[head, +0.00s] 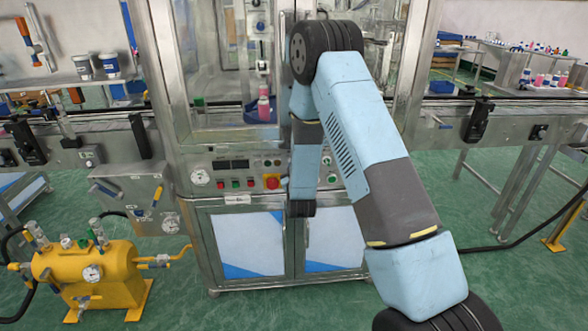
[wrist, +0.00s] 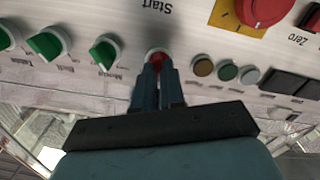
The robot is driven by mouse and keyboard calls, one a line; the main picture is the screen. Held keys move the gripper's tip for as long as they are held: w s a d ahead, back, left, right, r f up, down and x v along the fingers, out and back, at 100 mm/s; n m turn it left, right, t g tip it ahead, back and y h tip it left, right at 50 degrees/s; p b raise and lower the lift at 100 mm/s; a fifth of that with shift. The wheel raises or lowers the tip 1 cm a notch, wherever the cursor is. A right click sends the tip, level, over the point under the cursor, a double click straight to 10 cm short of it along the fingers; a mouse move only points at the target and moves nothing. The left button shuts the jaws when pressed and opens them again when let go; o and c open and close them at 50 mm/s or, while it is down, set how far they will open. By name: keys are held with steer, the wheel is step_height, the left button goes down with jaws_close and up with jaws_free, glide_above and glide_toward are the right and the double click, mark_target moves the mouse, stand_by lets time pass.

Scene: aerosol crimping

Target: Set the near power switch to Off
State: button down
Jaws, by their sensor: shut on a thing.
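In the wrist view the control panel appears upside down. My gripper (wrist: 158,72) is shut on a small red switch knob (wrist: 157,56) with a pale round collar. Only a bit of red shows between the fingers, so its turn position is hidden. The word "Start" is printed on the panel beyond it. I cannot read any label that marks it as the power switch. In the head view my arm covers the gripper and this switch; the panel (head: 237,168) shows to the left of the arm.
Several green rotary knobs (wrist: 104,53) line up left of my gripper in the wrist view. Small round buttons (wrist: 204,67) sit close on the right. A big red button on a yellow plate (wrist: 262,8) is further right; it also shows in the head view (head: 271,182).

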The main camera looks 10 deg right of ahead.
steer(key=shift+a+f+n, duration=0.1)
steer(key=shift+n, duration=0.8)
steer(key=c, duration=1.2)
jaws_free()
steer(key=s, duration=1.3)
steer(key=shift+s+a, duration=0.35)
steer(key=shift+s, duration=0.05)
